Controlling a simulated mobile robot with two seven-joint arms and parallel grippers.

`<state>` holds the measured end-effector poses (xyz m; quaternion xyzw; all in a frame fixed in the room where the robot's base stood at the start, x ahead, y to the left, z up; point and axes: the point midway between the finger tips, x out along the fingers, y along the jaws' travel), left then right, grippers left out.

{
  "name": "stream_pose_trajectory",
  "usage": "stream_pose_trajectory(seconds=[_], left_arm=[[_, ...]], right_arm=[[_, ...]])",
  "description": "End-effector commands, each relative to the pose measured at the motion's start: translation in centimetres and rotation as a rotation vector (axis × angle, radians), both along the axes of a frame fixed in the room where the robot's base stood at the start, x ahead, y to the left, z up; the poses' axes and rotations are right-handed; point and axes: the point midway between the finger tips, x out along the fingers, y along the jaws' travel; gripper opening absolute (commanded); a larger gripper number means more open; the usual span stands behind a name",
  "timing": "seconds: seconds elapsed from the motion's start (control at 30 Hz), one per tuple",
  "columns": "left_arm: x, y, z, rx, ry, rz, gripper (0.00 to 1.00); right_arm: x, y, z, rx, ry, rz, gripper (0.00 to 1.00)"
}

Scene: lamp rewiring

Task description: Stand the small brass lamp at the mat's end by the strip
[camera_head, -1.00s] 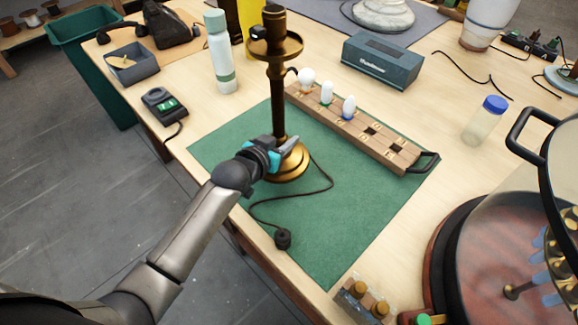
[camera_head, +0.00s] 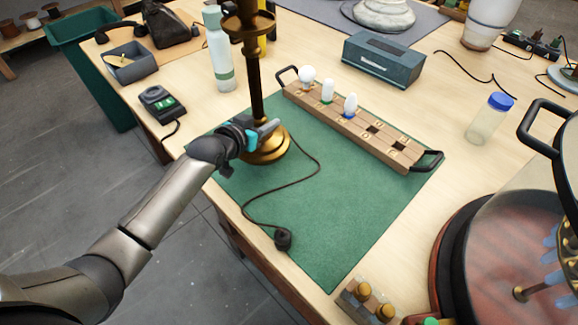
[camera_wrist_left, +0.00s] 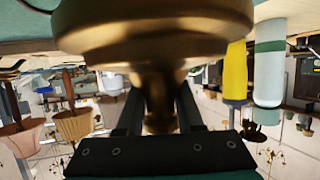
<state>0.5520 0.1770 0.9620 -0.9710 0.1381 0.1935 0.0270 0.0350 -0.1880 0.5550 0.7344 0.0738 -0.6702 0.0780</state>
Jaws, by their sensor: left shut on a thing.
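The brass lamp (camera_head: 256,85) stands near upright at the far left part of the green mat (camera_head: 335,215). Its top is cut off by the frame. My left gripper (camera_head: 264,131) is shut on its lower stem, just above the round base. In the left wrist view the lamp's base (camera_wrist_left: 155,28) fills the top, with the stem between the fingers. I cannot tell whether the base touches the mat. The wooden strip (camera_head: 385,148) with three bulbs lies along the mat's far edge, right of the lamp. My right gripper is out of view.
The lamp's dark cord runs over the mat to a black plug (camera_head: 283,239) at the near edge. A pale bottle (camera_head: 219,58) and a meter (camera_head: 161,103) stand beyond the mat's left end. The mat's middle and right are otherwise clear.

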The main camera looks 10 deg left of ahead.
Motion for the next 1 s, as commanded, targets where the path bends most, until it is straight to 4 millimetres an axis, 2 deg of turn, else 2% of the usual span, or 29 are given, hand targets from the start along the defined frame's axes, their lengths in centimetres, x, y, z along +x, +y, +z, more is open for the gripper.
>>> stream_pose_trajectory(seconds=[0.13,1.0], left_arm=[[0.8,1.0,0.5,0.0,-0.015,0.002,0.0],[4.0,5.9,0.5,0.001,-0.016,0.002,0.0]], right_arm=[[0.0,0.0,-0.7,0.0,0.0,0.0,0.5],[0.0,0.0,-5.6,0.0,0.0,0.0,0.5]])
